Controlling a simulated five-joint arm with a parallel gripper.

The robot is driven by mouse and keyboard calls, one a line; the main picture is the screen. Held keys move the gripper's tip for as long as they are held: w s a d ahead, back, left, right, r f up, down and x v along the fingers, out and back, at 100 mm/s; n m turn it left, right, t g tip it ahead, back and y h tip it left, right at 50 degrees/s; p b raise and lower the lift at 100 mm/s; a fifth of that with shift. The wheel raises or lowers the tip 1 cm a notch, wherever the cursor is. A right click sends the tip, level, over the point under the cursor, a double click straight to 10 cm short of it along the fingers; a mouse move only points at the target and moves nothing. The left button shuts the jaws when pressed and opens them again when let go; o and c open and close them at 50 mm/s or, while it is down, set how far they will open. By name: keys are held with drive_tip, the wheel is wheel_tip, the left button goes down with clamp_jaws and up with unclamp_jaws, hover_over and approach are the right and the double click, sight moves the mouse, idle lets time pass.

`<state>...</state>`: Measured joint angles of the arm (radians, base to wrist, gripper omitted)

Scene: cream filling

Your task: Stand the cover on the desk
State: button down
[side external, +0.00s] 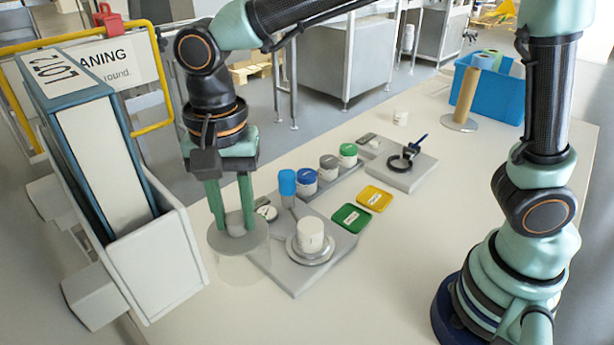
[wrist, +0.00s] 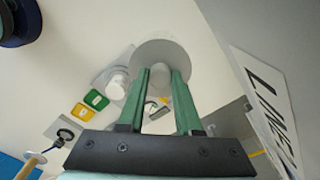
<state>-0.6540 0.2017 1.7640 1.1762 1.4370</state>
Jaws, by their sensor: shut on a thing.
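The cover is a see-through cylinder with a pale round top (side external: 258,236) and a grey knob, at the desk's left side in the side external view. My gripper (side external: 234,222) points down with its two green fingers closed around the knob. The cover looks upright, its lower rim at or just above the desk (side external: 400,270); I cannot tell if it touches. In the wrist view the cover's round top (wrist: 162,47) lies beyond the fingertips (wrist: 160,75).
Right of the cover, a grey scale (side external: 290,280) carries a white jar (side external: 310,234). Green (side external: 351,217) and yellow (side external: 375,198) cards and several lidded jars lie behind. A white holder with a binder (side external: 100,160) stands at left. The front desk is clear.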

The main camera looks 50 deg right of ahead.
wheel_tip(320, 180, down, 12)
drive_tip(key=shift+f, duration=0.15)
idle(0.3)
drive_tip(key=c, duration=0.6)
unclamp_jaws()
drive_tip(key=shift+f, duration=0.15)
wheel_tip(320, 180, up, 12)
drive_tip(key=shift+d+r, duration=0.1)
drive_tip(key=shift+r, duration=0.05)
drive_tip(key=s+d+r+n+t, duration=0.1)
drive_tip(key=d+n, duration=0.3)
drive_tip(key=d, duration=0.8)
drive_tip(key=s+d+r+n+t, duration=0.2)
drive_tip(key=d+r+n+t, duration=0.2)
drive_tip(key=d, duration=0.8)
drive_tip(key=shift+s+d+n+t, duration=0.15)
drive_tip(key=shift+s+n+t, duration=0.15)
drive_tip(key=shift+n, duration=0.2)
